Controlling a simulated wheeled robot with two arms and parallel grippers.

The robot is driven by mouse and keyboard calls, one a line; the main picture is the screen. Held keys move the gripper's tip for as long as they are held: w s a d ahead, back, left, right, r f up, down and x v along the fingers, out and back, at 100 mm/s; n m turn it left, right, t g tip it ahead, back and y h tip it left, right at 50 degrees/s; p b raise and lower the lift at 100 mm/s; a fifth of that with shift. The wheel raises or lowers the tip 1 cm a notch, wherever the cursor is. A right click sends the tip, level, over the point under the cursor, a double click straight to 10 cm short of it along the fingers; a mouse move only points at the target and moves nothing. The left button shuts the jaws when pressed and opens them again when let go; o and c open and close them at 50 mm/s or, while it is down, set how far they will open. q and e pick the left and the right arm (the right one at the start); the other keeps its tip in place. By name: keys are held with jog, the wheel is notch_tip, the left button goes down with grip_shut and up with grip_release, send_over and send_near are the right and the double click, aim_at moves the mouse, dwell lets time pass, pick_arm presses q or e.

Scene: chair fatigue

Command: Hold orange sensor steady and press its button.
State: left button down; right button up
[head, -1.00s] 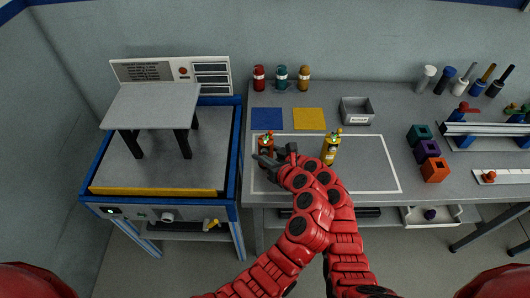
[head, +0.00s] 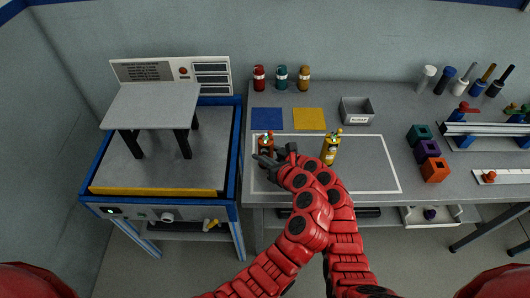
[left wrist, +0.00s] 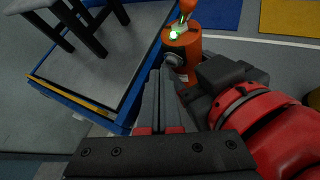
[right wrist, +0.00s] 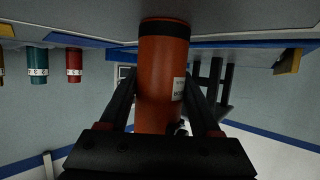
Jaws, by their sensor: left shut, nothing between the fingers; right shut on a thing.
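The orange sensor (head: 266,143) stands upright on the left side of the white-outlined area of the bench. In the right wrist view the orange sensor (right wrist: 161,85) appears upside down between the fingers of my right gripper (right wrist: 158,98), which is shut on its body. My left gripper (left wrist: 162,82) is shut and empty, its fingertips close below a round grey button (left wrist: 174,60) on the sensor's side. I cannot tell if they touch it. A green light (left wrist: 173,35) glows on the sensor's top. In the head view the hands partly hide the sensor's lower part.
A yellow sensor (head: 331,150) stands to the right, close to my arms. Blue (head: 267,118) and yellow (head: 309,118) mats and a grey bin (head: 357,110) lie behind. A blue-framed test stand (head: 237,150) stands left of the bench.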

pick_arm(q)
jog(key=s, duration=0.6)
jog(key=shift+a, duration=0.25)
dwell(0.4)
pick_arm(e)
jog(key=o, duration=1.6)
jog(key=shift+c, duration=0.2)
jog(key=shift+s+d, duration=0.1)
